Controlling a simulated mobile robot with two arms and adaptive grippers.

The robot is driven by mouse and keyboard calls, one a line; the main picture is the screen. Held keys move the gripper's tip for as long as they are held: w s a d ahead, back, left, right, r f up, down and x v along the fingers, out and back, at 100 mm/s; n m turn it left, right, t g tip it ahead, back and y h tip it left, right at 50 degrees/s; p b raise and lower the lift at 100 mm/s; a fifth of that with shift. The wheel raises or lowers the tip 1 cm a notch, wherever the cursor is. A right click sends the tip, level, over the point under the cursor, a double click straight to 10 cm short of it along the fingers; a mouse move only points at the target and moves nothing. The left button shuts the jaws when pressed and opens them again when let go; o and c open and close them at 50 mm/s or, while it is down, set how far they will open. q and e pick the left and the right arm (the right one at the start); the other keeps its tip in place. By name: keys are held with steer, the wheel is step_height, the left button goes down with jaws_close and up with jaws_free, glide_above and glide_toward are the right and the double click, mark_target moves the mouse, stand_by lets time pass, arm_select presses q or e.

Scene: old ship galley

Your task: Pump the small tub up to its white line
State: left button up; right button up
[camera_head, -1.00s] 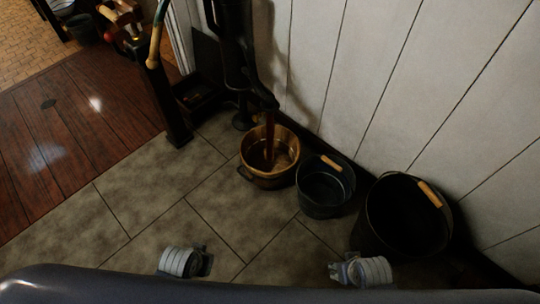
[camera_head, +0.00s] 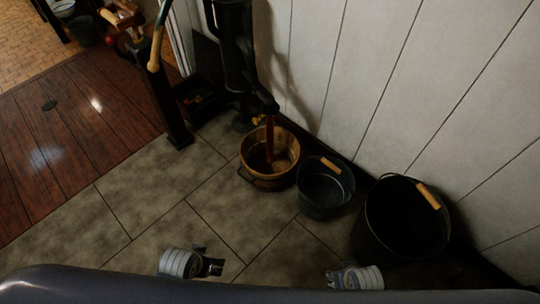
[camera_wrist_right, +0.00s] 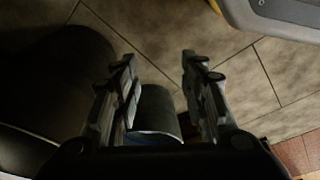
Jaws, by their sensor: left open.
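The small tub (camera_head: 251,168) is wooden and round, and stands on the floor tiles under the black pump (camera_head: 233,45). A dark reddish stream (camera_head: 269,140) runs from the pump's spout down into it. Liquid shows inside the tub; I cannot make out a white line. A dark lever with a tan grip (camera_head: 155,50) rises left of the pump. My left gripper (camera_head: 215,266) is open and empty, low over the floor in front of the tub. My right gripper (camera_head: 332,279) is near the large bucket; in the right wrist view (camera_wrist_right: 157,62) its fingers are apart with nothing gripped.
A dark bucket (camera_head: 324,190) stands right of the tub. A larger black bucket (camera_head: 405,220) with a wooden handle grip stands further right along the white plank wall (camera_head: 400,80). Tiled floor (camera_head: 140,200) is clear at front left. A wooden floor (camera_head: 60,140) lies beyond.

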steer(key=s+d+f+g+p, duration=0.15)
steer(key=s+f+p, duration=0.35)
steer(key=s+f, duration=0.8)
steer(key=s+d+r+p, duration=0.1)
steer(key=s+r+p, duration=0.4)
steer(key=r+p, duration=0.1)
steer(key=shift+s+d+r+p, duration=0.15)
steer(key=shift+d+r+p, duration=0.15)
steer(key=shift+p, duration=0.4)
steer(key=shift+f, duration=0.1)
